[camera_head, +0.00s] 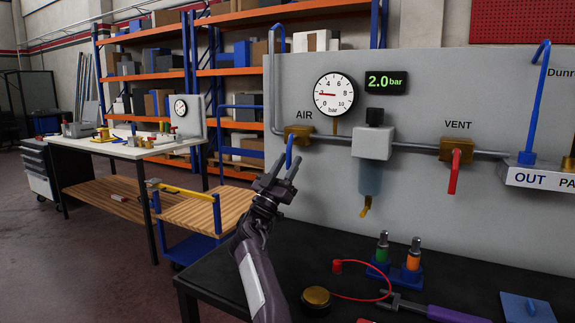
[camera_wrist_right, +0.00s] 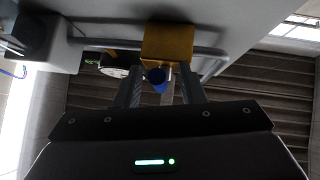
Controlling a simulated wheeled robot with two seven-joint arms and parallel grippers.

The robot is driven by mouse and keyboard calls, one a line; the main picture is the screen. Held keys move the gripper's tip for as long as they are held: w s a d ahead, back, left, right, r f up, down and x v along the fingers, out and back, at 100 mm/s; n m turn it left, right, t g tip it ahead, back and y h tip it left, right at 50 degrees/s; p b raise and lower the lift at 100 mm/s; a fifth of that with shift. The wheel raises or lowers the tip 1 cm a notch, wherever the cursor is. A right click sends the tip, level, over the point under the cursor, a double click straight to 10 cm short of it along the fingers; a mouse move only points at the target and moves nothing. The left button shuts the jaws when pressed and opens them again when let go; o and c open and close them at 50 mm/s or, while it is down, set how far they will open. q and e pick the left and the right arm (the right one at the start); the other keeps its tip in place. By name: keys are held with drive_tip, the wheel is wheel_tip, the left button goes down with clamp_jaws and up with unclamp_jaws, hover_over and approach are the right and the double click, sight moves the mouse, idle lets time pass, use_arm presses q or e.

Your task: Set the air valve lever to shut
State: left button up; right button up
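The air valve is a brass block (camera_head: 298,133) on the grey panel, under the word AIR. Its blue lever (camera_head: 290,152) hangs down and slightly left from the block. My right gripper (camera_head: 284,168) is open just below and in front of the lever, with its fingers pointing up. In the right wrist view the two fingers (camera_wrist_right: 160,88) are spread, with the blue lever (camera_wrist_right: 157,77) between their tips in the picture. The brass block (camera_wrist_right: 167,45) lies beyond them. I cannot tell whether a finger touches the lever. My left gripper is not in view.
The round gauge (camera_head: 334,94) points near 2 and the display (camera_head: 386,82) reads 2.0 bar. A filter unit (camera_head: 372,142) and a red vent lever (camera_head: 454,172) are to the right. A brass puck (camera_head: 316,298) and a purple-handled tool (camera_head: 455,314) lie on the black table.

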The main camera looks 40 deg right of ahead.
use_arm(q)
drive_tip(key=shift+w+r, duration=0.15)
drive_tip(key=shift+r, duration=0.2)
use_arm(e)
drive_tip(key=s+a+f, duration=0.2)
drive_tip(key=a, duration=1.1)
drive_tip(key=shift+s+a+t, duration=0.25)
drive_tip(key=shift+a+t, duration=0.05)
drive_tip(key=shift+a, duration=0.05)
